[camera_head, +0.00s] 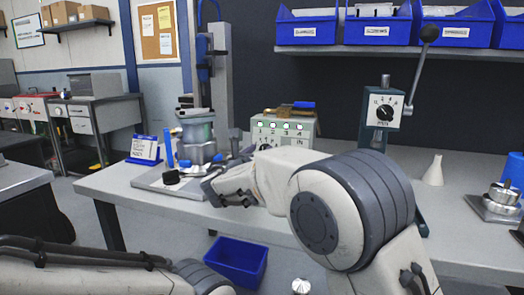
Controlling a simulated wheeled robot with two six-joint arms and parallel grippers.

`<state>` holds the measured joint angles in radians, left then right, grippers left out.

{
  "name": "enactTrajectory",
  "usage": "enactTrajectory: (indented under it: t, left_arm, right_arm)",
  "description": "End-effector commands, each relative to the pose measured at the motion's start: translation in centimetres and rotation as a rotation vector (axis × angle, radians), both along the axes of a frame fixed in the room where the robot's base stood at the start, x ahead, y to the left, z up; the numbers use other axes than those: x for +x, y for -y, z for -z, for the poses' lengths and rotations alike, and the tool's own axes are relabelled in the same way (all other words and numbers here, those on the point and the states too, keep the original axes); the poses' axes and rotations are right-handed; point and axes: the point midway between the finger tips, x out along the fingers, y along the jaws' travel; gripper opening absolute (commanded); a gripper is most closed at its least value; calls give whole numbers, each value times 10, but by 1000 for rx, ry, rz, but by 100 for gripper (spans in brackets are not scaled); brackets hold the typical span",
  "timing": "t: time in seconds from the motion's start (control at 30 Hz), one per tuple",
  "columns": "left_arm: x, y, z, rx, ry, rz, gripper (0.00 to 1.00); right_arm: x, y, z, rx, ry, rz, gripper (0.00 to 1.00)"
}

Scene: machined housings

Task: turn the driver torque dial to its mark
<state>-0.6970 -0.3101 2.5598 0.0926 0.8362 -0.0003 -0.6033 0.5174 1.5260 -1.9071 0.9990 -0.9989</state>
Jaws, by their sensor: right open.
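A pale controller box (299,130) with green lights numbered 1 to 4 stands at the back of the workbench. A dark knob shows low on its front, partly hidden by my right arm; I cannot read its setting or mark. A separate dial (384,112) with a black knob and a numbered white face is on the lever press to the right. My right gripper (213,190) is open, low over the bench in front of the fixture and left of the controller box, apart from both dials. My left arm enters at the bottom left; its gripper is out of view.
The workbench (120,185) holds a clamp fixture with a metal cylinder (198,135), a blue sign (145,149), a white cone (434,170) and metal parts (500,198). Blue bins (306,28) sit on the shelf above. A blue crate (238,262) is on the floor.

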Motion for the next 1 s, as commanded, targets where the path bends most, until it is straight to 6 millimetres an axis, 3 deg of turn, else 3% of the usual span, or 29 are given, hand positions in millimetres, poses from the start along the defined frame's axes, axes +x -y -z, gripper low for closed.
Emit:
enactTrajectory:
  t: [0.2,0.5,0.53,0.63,0.67,1.0]
  left_arm:
    - [0,0,1,0,0,0,50]
    - [0,0,1,0,0,0,50]
    - [0,0,1,0,0,0,50]
    - [0,0,1,0,0,0,50]
    - [0,0,1,0,0,0,50]
    - [0,0,6,0,0,0,50]
  right_arm:
    - [21,7,0,0,0,1,46]
    - [24,8,0,0,-1,0,46]
    - [24,8,0,0,-1,0,42]
    - [23,8,0,1,-1,0,4]
    - [23,8,0,0,-1,0,0]
    - [23,8,2,21,6,1,0]
